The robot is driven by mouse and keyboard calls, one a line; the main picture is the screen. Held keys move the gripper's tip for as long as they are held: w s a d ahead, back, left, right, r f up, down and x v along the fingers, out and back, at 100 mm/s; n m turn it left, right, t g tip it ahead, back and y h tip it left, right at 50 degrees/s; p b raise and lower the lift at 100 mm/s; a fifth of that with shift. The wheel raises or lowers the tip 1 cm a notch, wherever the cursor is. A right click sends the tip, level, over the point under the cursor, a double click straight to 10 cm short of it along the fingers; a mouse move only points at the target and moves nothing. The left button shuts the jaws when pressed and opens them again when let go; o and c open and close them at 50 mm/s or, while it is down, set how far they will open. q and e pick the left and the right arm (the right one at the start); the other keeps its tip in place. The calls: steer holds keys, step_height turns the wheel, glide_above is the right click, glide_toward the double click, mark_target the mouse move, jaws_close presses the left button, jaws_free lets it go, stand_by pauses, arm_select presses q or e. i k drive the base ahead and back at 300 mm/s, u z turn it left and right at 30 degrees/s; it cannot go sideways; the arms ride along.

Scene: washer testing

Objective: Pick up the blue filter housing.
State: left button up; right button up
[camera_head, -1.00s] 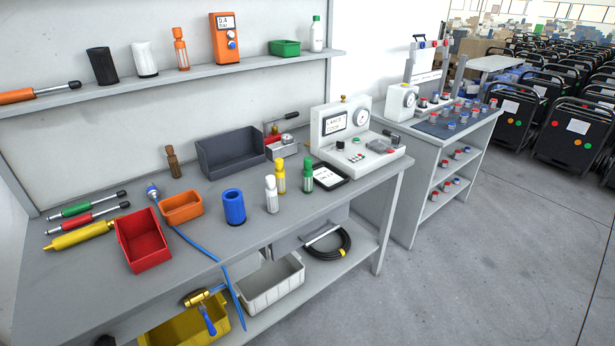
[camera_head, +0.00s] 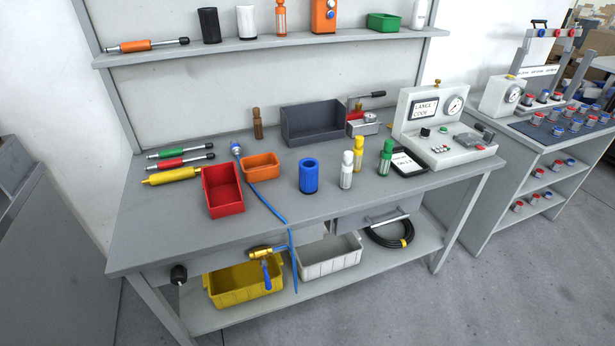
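The blue filter housing (camera_head: 309,176) is a short blue cylinder with a dark opening in its top. It stands upright on the grey workbench (camera_head: 270,220), near the middle of the bench top. A white bottle (camera_head: 346,170) stands a little to its right, and an orange bin (camera_head: 261,167) is to its left. Nothing touches the housing that I can see. Neither of my grippers shows in the head view.
A red bin (camera_head: 223,191) and a blue hose (camera_head: 268,207) lie left of the housing. A dark grey bin (camera_head: 312,124) is behind.

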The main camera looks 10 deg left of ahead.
mark_target(309, 170)
steer(key=z, duration=0.55)
steer(key=k, duration=0.65)
steer(key=z, duration=0.65)
steer(key=i, duration=0.85)
steer(key=u, duration=0.35)
steer(key=i, duration=0.8)
steer(key=u, duration=1.35)
steer(key=i, duration=0.6)
steer(key=u, duration=0.6)
